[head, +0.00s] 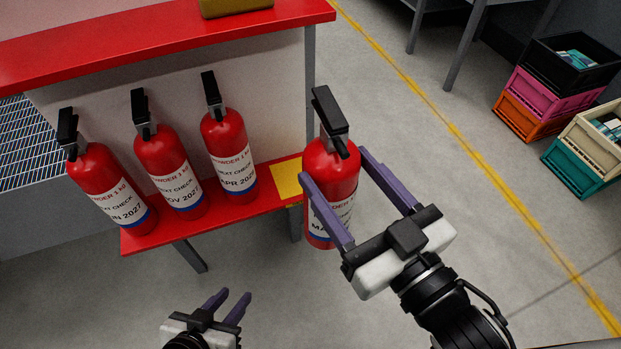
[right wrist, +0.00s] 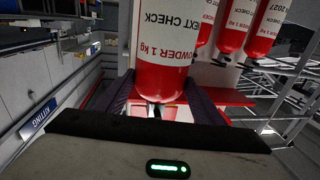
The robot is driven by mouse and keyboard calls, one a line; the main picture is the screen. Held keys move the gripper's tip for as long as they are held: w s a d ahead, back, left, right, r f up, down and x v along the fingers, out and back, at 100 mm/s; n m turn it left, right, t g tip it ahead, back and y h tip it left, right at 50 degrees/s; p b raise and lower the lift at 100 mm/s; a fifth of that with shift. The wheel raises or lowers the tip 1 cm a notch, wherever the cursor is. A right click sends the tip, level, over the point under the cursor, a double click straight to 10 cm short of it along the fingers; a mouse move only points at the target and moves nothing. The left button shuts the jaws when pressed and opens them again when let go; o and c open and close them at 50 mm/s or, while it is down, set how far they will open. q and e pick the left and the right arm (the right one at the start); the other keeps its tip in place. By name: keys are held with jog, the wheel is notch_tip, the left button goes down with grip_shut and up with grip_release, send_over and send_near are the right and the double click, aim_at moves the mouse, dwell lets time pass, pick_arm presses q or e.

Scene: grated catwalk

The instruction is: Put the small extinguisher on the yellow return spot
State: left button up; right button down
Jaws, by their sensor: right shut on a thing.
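A small red extinguisher (head: 331,180) with a black handle and a white label is held upright between the purple fingers of my right gripper (head: 343,200). It also shows close up between the fingers in the right wrist view (right wrist: 160,60). In the head view it is in front of the right end of the red shelf and overlaps it. The yellow return spot (head: 287,180) lies at the shelf's right end, just left of the held extinguisher, which may hide part of it. My left gripper (head: 232,300) is low in the head view, with its fingers apart and nothing between them.
Several more extinguishers stand in a row on the red lower shelf (head: 150,238), the closest (head: 229,155) left of the yellow spot. A red upper shelf (head: 130,45) overhangs behind. Stacked crates (head: 553,90) stand on the floor at right, beyond a yellow floor line.

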jog(key=w+d+x, duration=0.1)
jog(key=d+x, duration=0.1)
jog(key=x, duration=1.7)
jog(key=shift+w+d+f+b, duration=0.2)
jog(key=shift+d+f+b, duration=0.15)
jog(key=shift+f, duration=0.1)
notch_tip(320, 180, down, 5)
jog(key=shift+w+a+r+b, duration=0.1)
jog(key=shift+w+a+b, duration=0.1)
jog(key=shift+b, duration=0.6)
jog(key=shift+d, duration=0.1)
jog(key=shift+c, duration=2.4)
grip_release()
jog(key=shift+s+f, duration=0.1)
jog(key=shift+f, duration=0.65)
